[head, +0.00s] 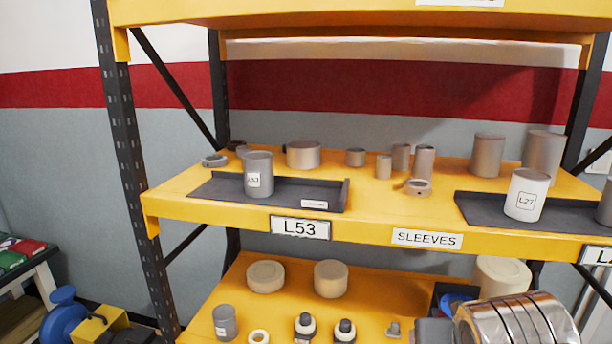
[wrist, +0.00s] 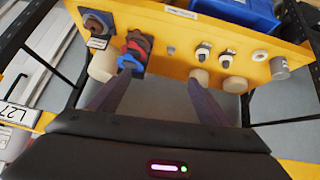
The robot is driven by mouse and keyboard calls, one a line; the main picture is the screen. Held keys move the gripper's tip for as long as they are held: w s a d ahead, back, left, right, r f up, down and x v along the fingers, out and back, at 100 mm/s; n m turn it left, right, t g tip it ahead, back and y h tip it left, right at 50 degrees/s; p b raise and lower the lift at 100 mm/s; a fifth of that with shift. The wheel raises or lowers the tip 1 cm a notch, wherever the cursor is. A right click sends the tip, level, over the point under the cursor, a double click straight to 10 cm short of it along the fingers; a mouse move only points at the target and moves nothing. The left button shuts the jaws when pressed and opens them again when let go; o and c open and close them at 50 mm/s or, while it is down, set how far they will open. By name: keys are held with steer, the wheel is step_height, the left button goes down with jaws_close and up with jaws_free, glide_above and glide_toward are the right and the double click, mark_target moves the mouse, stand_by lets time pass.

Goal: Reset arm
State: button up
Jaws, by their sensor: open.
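My gripper (wrist: 159,80) shows in the wrist view with its two dark fingers spread apart and nothing between them. The fingers point toward the yellow lower shelf (wrist: 215,30) and the parts on it, apart from them as far as I can tell. There, a grey sleeve marked L53 (head: 259,175) stands upright on a dark tray (head: 215,188) above the L53 label. A white sleeve marked L27 (head: 526,195) stands upright on another dark tray (head: 480,207) at the right.
Several grey cylinders and rings stand behind the trays on the yellow middle shelf (head: 370,222). The lower shelf holds pale round parts (head: 266,276) and small fittings. Dark rack posts (head: 130,160) border the shelves. Yellow shelf (head: 400,190) shows bare between the trays.

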steer(key=s+a+f+n+g+y, duration=0.2)
steer(key=s+a+f, duration=0.4)
steer(key=a, duration=0.1)
steer(key=shift+s+a, duration=0.15)
steer(key=shift+a, duration=0.05)
